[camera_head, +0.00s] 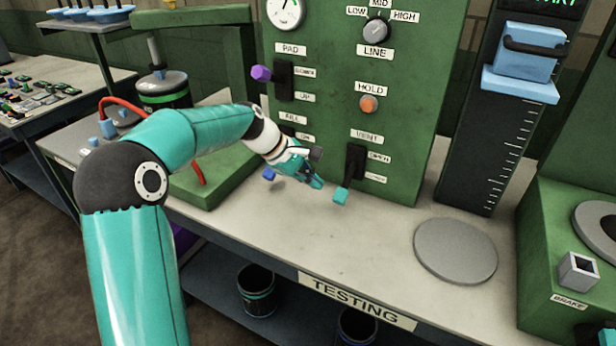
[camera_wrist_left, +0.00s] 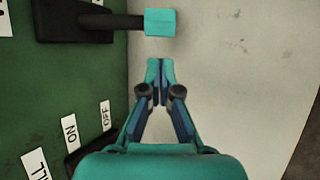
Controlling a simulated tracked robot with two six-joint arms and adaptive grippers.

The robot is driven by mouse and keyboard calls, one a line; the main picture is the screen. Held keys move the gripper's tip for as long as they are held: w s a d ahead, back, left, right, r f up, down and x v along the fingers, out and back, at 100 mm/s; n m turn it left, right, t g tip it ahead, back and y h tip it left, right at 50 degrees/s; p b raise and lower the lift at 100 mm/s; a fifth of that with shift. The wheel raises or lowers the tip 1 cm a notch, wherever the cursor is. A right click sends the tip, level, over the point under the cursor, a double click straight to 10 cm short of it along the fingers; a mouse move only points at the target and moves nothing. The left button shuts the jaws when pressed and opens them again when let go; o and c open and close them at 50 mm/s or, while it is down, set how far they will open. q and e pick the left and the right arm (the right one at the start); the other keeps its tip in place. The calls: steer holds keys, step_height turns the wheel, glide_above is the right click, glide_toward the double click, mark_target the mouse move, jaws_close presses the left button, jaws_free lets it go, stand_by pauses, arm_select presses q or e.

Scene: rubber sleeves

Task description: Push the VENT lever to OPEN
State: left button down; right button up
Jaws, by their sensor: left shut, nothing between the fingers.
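The VENT lever (camera_head: 341,193) has a teal knob on a dark arm and points down and outward from its black slot plate on the green panel. The VENT label (camera_head: 366,135) is above it, with the OPEN label (camera_head: 379,157) beside the upper part of the plate and another small label lower down. My left gripper (camera_head: 316,183) is shut and empty, a little left of the knob. In the left wrist view, the gripper tips (camera_wrist_left: 160,63) sit just short of the teal knob (camera_wrist_left: 160,22), with a small gap between them.
The FILL lever (camera_head: 269,174) with a blue knob is left of my gripper, its plate partly hidden by my arm. The PAD lever (camera_head: 262,73) has a purple knob. A grey disc (camera_head: 455,250) lies on the bench to the right. The bench top in front of the panel is clear.

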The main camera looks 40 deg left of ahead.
mark_target(347, 182)
arm_select(q)
steer(key=x, duration=0.6)
steer(key=shift+w+d+f, duration=0.15)
steer(key=shift+f, duration=0.1)
